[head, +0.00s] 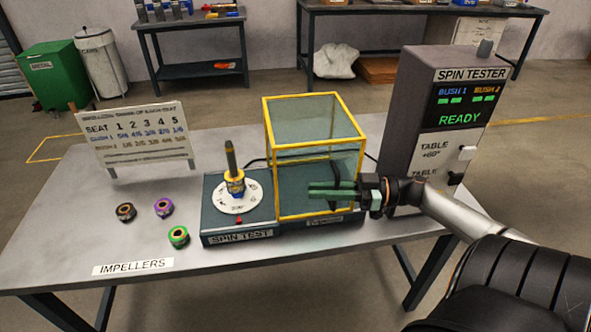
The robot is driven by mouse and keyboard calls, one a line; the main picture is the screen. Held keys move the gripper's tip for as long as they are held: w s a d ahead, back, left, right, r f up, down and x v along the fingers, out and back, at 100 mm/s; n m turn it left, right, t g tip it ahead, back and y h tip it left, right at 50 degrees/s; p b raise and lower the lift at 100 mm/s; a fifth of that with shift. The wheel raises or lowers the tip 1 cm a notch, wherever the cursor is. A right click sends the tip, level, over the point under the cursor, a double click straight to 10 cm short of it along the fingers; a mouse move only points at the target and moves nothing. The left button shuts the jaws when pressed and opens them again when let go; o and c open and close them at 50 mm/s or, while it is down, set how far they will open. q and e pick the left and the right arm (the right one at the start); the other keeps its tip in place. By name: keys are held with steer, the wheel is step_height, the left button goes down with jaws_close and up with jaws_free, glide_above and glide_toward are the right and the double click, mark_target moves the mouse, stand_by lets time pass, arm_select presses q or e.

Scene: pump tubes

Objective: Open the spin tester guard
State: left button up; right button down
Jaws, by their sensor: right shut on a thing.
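The spin tester guard (316,146) is a clear box with a yellow frame. It stands over the right half of the dark SPIN TEST base (239,237). The spindle (232,160) rises upright from a white dial (238,197) on the left half, outside the guard and uncovered. My right gripper (335,191) reaches in from the right, its green fingers in front of the guard's near face. It is shut on a dark upright handle there, partly hidden by the fingers. My left gripper is out of view.
The grey spin tester cabinet (415,100) stands at the right and shows READY. Three impellers (163,207) lie on the table (60,230) at the left. A seat sign (138,137) stands behind them. The table front left is mostly clear.

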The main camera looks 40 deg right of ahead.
steer(key=v, duration=0.2)
steer(key=shift+d, duration=0.35)
steer(key=shift+s+d+p, duration=0.3)
steer(key=shift+d, duration=0.15)
steer(key=c, duration=0.9)
jaws_free()
steer(key=v, duration=1.2)
steer(key=shift+s+d, duration=0.2)
